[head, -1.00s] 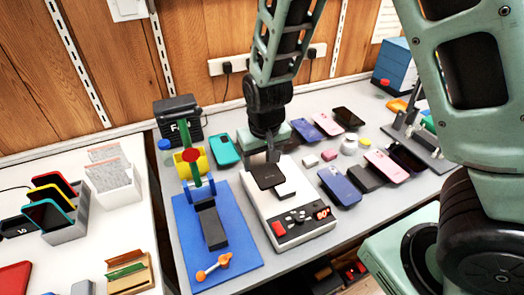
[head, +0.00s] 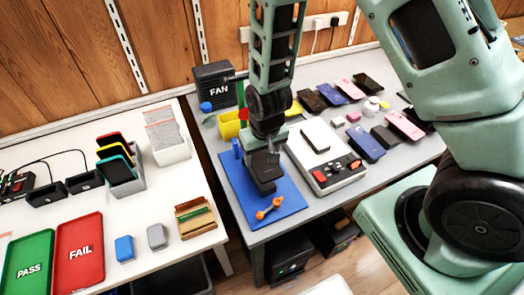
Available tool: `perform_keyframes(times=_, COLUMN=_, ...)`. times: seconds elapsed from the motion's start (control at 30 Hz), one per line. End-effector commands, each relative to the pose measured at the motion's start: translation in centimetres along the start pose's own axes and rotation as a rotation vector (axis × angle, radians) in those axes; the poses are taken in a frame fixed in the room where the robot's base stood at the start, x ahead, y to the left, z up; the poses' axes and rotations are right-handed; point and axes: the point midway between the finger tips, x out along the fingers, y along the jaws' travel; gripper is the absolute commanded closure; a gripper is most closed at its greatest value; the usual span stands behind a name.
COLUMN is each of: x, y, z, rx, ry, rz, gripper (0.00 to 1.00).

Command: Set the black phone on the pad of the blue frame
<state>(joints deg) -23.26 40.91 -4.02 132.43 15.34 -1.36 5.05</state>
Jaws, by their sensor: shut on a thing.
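The blue frame (head: 290,211) lies on the grey table, left of the white tester. Its green upright and red knob (head: 243,114) show partly behind my arm. My gripper (head: 271,150) is over the frame, pointing down and shut on the black phone (head: 261,168). The phone is over the frame's dark pad (head: 265,188). Both are dark and overlap in this view, so I cannot tell whether they touch. The fingertips are partly hidden by the gripper body.
The white tester (head: 345,176) with its bare raised block (head: 315,136) stands close on the right. An orange piece (head: 269,208) lies at the frame's front. Several phones lie further right. The left table holds a green PASS tray (head: 28,262) and a red FAIL tray (head: 79,252).

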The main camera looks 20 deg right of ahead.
Motion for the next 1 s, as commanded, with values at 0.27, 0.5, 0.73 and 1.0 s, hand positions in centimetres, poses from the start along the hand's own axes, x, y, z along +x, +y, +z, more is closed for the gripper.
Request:
perform_keyframes(times=0.27, x=3.0, y=0.0, z=0.4, rx=0.000, ry=0.001, rz=0.000, gripper=0.67)
perform_keyframes(times=0.5, x=5.2, y=0.0, z=0.7, rx=0.000, ry=0.001, rz=0.000, gripper=0.67)
perform_keyframes(times=0.73, x=6.3, y=0.0, z=0.9, rx=0.000, ry=0.000, rz=0.000, gripper=0.67)
perform_keyframes(times=1.0, x=6.3, y=0.0, z=0.9, rx=0.000, ry=0.001, rz=0.000, gripper=0.67)
